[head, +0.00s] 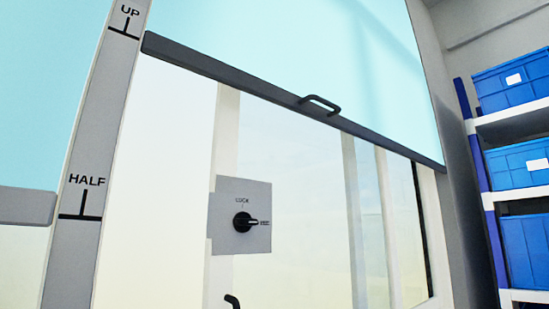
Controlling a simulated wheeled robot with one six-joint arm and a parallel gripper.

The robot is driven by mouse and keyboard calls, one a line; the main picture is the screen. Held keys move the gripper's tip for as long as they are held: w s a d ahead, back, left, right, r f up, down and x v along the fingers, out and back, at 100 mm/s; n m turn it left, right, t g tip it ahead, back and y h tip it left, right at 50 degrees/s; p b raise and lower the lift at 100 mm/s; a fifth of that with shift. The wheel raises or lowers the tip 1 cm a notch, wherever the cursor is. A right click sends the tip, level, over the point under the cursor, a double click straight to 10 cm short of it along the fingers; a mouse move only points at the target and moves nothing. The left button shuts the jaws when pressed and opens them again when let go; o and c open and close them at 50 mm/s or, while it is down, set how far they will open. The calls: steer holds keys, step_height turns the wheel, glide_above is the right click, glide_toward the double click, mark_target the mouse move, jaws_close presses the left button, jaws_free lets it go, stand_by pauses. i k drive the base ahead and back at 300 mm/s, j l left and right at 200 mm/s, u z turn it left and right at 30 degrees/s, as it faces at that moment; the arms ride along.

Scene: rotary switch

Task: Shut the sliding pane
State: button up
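A glazed front with white-framed clear panes fills the middle of the head view. One pane (290,170) has a white upright on its left, carrying a grey plate (240,190) with a black rotary knob (242,222). The plate reads LOCK above the knob; the knob's pointer is turned right, toward a small label too small to read. A black handle (232,301) shows below, cut off by the bottom edge. Which pane slides, and how far it stands open, I cannot tell. My gripper is not in view.
A light blue screen (270,45) with a dark bottom rail and a black handle (320,104) hangs across the top. A grey post (95,170) at left bears UP and HALF marks. Another blue screen (35,90) hangs lower, near HALF. Shelves with blue bins (515,82) stand right.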

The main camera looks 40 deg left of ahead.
mark_target(229, 194)
steer(key=u, duration=1.15)
